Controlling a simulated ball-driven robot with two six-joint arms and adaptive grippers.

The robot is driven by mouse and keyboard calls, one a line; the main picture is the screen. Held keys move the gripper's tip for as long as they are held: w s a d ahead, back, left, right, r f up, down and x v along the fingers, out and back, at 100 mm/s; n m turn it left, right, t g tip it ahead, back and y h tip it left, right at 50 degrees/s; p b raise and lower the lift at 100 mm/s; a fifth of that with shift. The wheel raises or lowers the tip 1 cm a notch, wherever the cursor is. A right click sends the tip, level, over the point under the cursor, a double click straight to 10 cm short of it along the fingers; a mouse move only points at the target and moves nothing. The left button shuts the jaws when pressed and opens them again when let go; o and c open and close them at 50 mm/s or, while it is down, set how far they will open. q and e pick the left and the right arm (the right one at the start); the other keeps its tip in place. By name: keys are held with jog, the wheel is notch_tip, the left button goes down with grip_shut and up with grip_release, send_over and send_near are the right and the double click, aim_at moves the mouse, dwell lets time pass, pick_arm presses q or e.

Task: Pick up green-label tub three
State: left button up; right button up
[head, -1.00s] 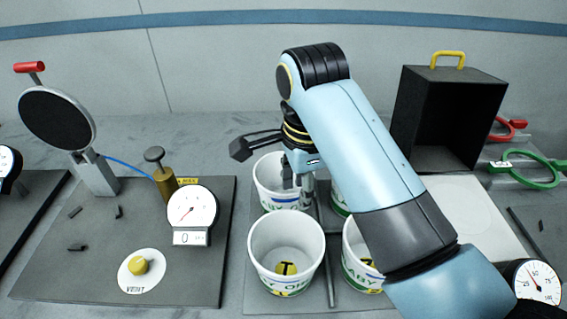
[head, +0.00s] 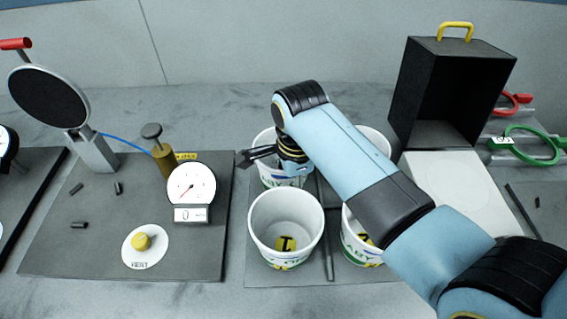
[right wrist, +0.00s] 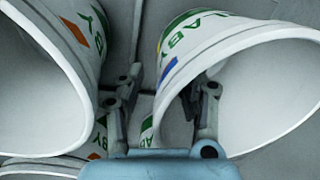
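Several white tubs with green and blue lettering stand together in the middle of the head view. The front-left tub (head: 286,262) has a yellow tag marked 1 inside. The front-right tub (head: 352,246), back-left tub (head: 262,141) and back-right tub (head: 376,139) are partly hidden by my right arm; I cannot read which is three. My left gripper is out of view.
A dark bar (head: 328,255) runs between the tub columns. Left is a grey board (head: 95,245) with a gauge (head: 190,187) and yellow knob (head: 141,241). A black box with a yellow handle (head: 455,31) stands back right, behind a white plate (head: 445,175).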

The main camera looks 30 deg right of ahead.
jog(key=shift+w+f, duration=0.1)
jog(key=shift+f, duration=0.15)
grip_shut()
jog(key=shift+r, duration=0.1)
